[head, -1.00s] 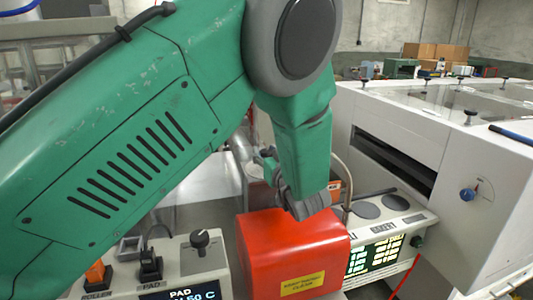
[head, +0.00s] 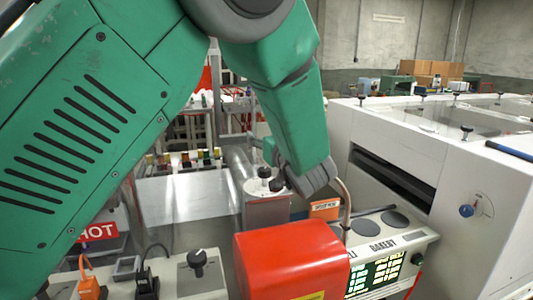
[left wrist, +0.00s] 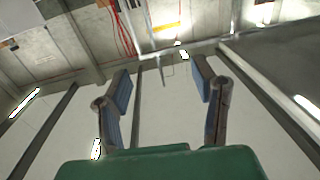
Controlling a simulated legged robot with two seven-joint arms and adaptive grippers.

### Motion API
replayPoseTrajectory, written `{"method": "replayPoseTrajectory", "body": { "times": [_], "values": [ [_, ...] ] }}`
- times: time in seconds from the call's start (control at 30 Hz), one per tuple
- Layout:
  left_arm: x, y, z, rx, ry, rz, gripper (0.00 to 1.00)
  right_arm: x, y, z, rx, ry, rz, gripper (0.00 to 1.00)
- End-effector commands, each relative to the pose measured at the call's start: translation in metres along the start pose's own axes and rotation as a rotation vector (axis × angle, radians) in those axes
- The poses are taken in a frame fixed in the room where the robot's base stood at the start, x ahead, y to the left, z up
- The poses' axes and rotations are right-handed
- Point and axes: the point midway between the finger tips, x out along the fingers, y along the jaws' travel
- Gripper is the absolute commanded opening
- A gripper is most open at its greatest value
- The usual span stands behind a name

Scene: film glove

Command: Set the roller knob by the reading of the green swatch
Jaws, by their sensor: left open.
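A blue knob (head: 466,210) sits on the white machine's front face at right, inside a marked dial. A black knob (head: 197,257) stands on the pale control box at lower left. I cannot tell which of them is the roller knob. I cannot make out a green swatch for sure. My left gripper (head: 300,182) hangs behind the red box, left of the white machine and well apart from both knobs. In the left wrist view it (left wrist: 162,88) is open, its two fingers spread with nothing between them. My right gripper is not in view.
A red box (head: 290,258) stands in front of the gripper. Beside it is a device with round pads and a lit display (head: 376,277). The white machine (head: 480,160) fills the right side. An orange plug (head: 90,288) and a HOT sign (head: 97,231) are at lower left.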

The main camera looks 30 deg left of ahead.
Motion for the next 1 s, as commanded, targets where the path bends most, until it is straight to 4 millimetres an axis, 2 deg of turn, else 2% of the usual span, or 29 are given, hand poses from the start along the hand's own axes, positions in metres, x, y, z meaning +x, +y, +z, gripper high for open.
{"method": "replayPoseTrajectory", "body": {
  "times": [0.47,0.57,0.73,0.87,1.0],
  "values": [
    [0.002,-0.002,-0.009,0.003,0.004,0.012,0.53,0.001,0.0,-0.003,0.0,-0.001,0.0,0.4],
    [0.009,-0.009,-0.018,0.012,0.013,0.069,0.53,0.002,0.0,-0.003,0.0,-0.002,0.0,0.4],
    [0.016,-0.033,-0.03,0.054,-0.005,0.278,0.53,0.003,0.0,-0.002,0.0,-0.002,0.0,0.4],
    [0.002,-0.055,-0.018,0.093,-0.09,0.47,0.53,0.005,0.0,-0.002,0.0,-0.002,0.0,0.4],
    [-0.03,-0.076,0.006,0.129,-0.213,0.655,0.53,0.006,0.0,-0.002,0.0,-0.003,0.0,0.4]
  ]
}}
